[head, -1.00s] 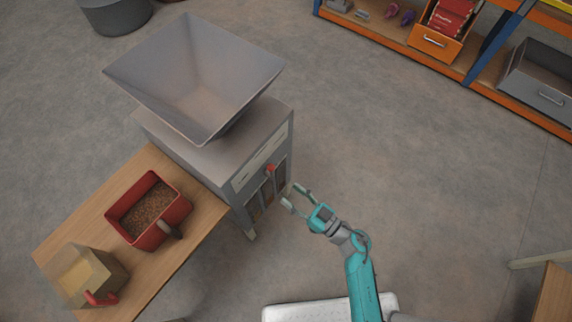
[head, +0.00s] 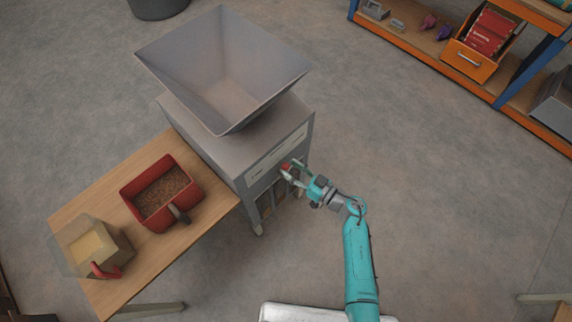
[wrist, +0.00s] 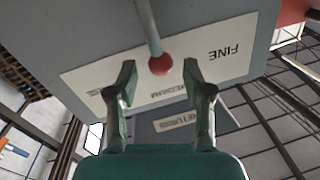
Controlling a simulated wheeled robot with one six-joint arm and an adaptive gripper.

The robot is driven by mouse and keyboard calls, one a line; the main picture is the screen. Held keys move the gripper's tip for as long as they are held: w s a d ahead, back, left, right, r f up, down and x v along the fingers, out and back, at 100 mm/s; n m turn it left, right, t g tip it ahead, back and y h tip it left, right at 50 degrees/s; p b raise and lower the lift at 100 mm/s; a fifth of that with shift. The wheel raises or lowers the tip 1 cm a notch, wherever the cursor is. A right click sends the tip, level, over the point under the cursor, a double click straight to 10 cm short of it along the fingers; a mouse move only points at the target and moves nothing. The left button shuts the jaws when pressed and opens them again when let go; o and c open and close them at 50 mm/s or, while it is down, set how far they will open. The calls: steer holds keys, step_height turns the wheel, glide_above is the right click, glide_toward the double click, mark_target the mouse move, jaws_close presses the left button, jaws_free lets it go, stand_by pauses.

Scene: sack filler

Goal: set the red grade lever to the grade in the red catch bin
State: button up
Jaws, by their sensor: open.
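The red catch bin (head: 128,192) stands on the wooden table in the head view, with coarse-looking brown grain in it. The red grade lever (wrist: 160,65) has a ball knob on a pale rod and crosses a white label plate in the wrist view. The plate reads FINE at right and MEDIUM just beyond the knob; a further word at left is mostly hidden by a finger. My gripper (wrist: 160,78) is open, with a fingertip on each side of the knob and a gap visible. In the head view, my gripper (head: 297,170) is at the machine's front.
The grey sack filler (head: 200,130) has a wide hopper (head: 225,75) on top. A clear box (head: 90,245) with pale yellow contents and a red handle stands on the wooden table (head: 120,290). Orange-and-blue shelving (head: 470,85) is at upper right. Open floor lies right of the machine.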

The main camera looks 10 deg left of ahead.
mark_target(285, 165)
steer(key=shift+x, duration=1.55)
jaws_close()
